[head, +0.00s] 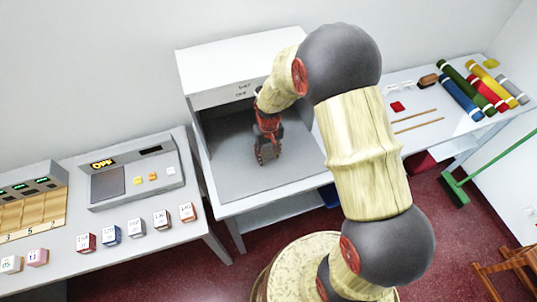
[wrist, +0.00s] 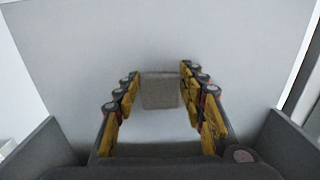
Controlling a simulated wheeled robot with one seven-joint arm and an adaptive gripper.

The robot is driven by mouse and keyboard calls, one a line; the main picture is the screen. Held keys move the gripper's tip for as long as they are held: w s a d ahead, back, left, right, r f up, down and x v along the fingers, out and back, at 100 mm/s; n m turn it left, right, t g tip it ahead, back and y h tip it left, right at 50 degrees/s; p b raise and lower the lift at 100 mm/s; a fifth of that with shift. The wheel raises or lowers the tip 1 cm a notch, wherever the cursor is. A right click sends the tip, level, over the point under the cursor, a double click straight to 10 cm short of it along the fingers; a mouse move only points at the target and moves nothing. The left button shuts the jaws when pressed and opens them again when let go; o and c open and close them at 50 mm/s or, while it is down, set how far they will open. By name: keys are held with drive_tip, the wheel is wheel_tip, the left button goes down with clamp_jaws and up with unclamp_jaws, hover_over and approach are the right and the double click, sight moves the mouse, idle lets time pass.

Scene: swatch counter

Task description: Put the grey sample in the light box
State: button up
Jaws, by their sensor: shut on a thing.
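The light box (head: 225,62) is a white box with an open front and a grey interior, standing on the white counter in the head view. My gripper (head: 268,156) is inside its opening, pointing down over the grey floor. In the wrist view my gripper (wrist: 161,88) is shut on the grey sample (wrist: 160,93), a small grey block held between the fingertips. A pale surface lies behind the block. In the head view the sample is too small and hidden by the fingers to make out. I cannot tell whether it touches the floor.
On the left counter stand a grey console (head: 130,172) and a row of small labelled blocks, with a red one (head: 86,243). Coloured rolls (head: 461,97) and thin sticks (head: 415,121) lie on the right counter. A green broom (head: 455,190) leans nearby. The box floor around my gripper looks clear.

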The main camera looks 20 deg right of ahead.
drive_tip(key=shift+f, duration=0.4)
drive_tip(key=shift+f+b, duration=0.2)
drive_tip(key=shift+b, duration=0.15)
drive_tip(key=o, duration=0.8)
drive_tip(key=shift+r, duration=0.1)
wheel_tip(320, 180, up, 13)
drive_tip(key=p, duration=0.2)
wheel_tip(320, 180, up, 9)
drive_tip(key=t, duration=0.1)
hover_over(269, 157)
drive_tip(key=s, duration=0.3)
drive_tip(key=s+r+t, duration=0.1)
drive_tip(key=s+r, duration=0.4)
drive_tip(key=s, duration=0.1)
drive_tip(key=s+r+t, duration=0.2)
drive_tip(key=s+r, duration=0.2)
drive_tip(key=s, duration=0.2)
drive_tip(key=s+r+t, duration=0.1)
drive_tip(key=s+r, duration=0.4)
drive_tip(key=s, duration=0.1)
drive_tip(key=shift+s+a+r+t, duration=0.1)
drive_tip(key=shift+s+r+t, duration=0.2)
drive_tip(key=shift+r, duration=0.05)
